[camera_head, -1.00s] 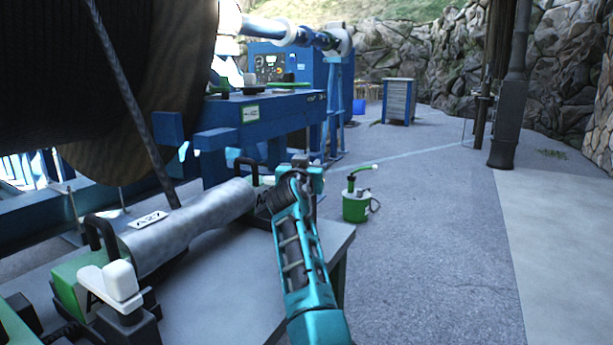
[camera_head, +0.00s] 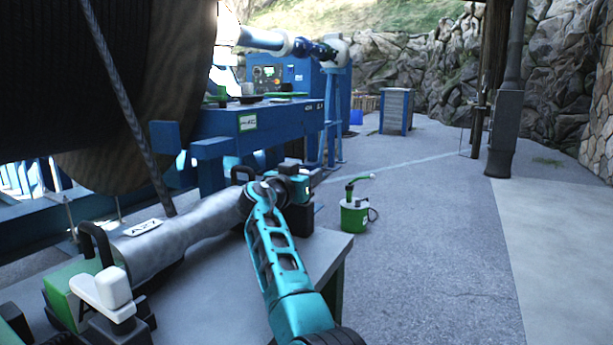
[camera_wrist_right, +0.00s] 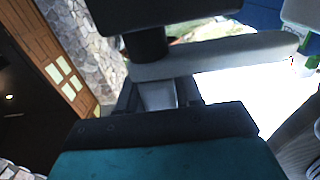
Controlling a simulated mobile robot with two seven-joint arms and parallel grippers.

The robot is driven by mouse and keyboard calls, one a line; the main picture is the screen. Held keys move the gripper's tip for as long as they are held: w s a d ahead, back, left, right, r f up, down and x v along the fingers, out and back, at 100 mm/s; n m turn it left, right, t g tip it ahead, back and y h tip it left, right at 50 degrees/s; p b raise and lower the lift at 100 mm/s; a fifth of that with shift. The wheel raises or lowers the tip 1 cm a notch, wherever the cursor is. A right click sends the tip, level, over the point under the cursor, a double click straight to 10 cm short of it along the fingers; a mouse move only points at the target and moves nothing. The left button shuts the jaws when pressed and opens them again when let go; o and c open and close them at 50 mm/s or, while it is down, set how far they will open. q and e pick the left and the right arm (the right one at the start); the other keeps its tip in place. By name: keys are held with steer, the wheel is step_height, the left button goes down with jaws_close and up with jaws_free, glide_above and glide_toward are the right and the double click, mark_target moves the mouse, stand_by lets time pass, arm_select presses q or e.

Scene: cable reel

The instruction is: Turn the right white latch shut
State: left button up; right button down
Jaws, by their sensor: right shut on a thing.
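My right gripper (camera_head: 292,178) is at the far right end of the grey metal cable housing (camera_head: 180,232), over the table's right part. In the right wrist view its dark jaws (camera_wrist_right: 158,80) are shut on a pale bar, the right white latch (camera_wrist_right: 215,56). The head view does not show this latch clearly, because my gripper and wrist cover it. A second white latch (camera_head: 106,290) stands at the near left end of the housing, beside a green block. My left gripper is not in view.
The grey table (camera_head: 232,290) has bare surface in front of the housing. A dark cable (camera_head: 122,100) runs down from the big reel (camera_head: 90,60) to the housing. A green can (camera_head: 354,213) stands on the open floor to the right. Blue machinery (camera_head: 235,125) is behind.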

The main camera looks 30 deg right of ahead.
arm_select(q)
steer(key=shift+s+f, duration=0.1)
arm_select(e)
steer(key=shift+r, duration=0.1)
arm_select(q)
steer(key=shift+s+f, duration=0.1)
arm_select(e)
steer(key=c, duration=0.8)
jaws_free()
steer(key=shift+c, duration=0.2)
steer(key=shift+a, duration=0.1)
arm_select(q)
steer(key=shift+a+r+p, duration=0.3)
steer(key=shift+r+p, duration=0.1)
steer(key=shift+p, duration=0.45)
arm_select(e)
steer(key=v, duration=1.2)
steer(key=shift+s+a, duration=0.25)
steer(key=shift+a, duration=0.05)
